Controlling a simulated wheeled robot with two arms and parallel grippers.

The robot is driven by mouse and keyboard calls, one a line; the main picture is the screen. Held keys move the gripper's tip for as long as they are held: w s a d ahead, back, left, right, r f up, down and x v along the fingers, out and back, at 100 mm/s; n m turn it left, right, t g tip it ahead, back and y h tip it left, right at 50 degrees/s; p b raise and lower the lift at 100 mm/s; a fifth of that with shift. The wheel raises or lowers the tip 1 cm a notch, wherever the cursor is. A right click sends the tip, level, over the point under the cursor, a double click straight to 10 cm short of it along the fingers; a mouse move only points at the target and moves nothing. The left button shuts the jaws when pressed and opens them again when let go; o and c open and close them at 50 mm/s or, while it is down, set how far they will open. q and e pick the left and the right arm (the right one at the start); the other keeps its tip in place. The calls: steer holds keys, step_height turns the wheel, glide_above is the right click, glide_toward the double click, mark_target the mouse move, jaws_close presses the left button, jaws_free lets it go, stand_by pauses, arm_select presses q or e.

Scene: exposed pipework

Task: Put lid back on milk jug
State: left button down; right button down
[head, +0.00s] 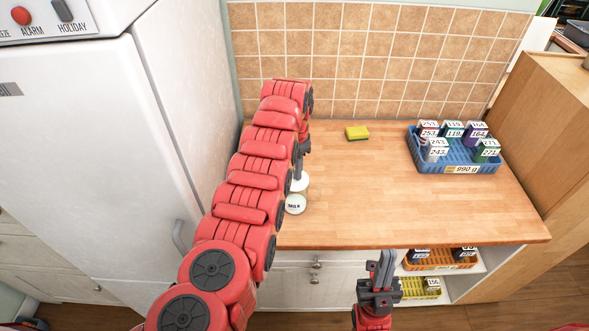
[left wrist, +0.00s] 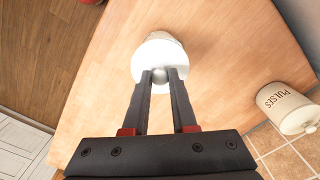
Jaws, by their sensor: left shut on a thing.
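My left gripper (head: 301,168) reaches down over the worktop from the red arm. In the left wrist view its two fingers (left wrist: 160,76) are shut on the small knob of a round white lid (left wrist: 151,62). The lid (head: 300,184) also shows in the head view, partly behind my arm. The white milk jug (head: 295,204), marked MILK, stands close below the lid there. In the left wrist view the lid hides most of the jug (left wrist: 166,36). I cannot tell whether the lid touches the rim. My right gripper (head: 382,264) is empty in front of the worktop edge; its finger gap is unclear.
A yellow sponge (head: 357,132) lies near the tiled wall, and a blue basket (head: 460,166) of small boxes stands at right. A tall white fridge (head: 90,120) borders the left. A PULSES jar (left wrist: 285,108) shows in the left wrist view.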

stand_by(0.3)
arm_select(q)
steer(key=c, duration=0.6)
jaws_free()
steer(key=shift+c, duration=0.2)
steer(key=shift+o, duration=0.3)
steer(key=o, duration=0.4)
steer(key=shift+r, duration=3.5)
jaws_close()
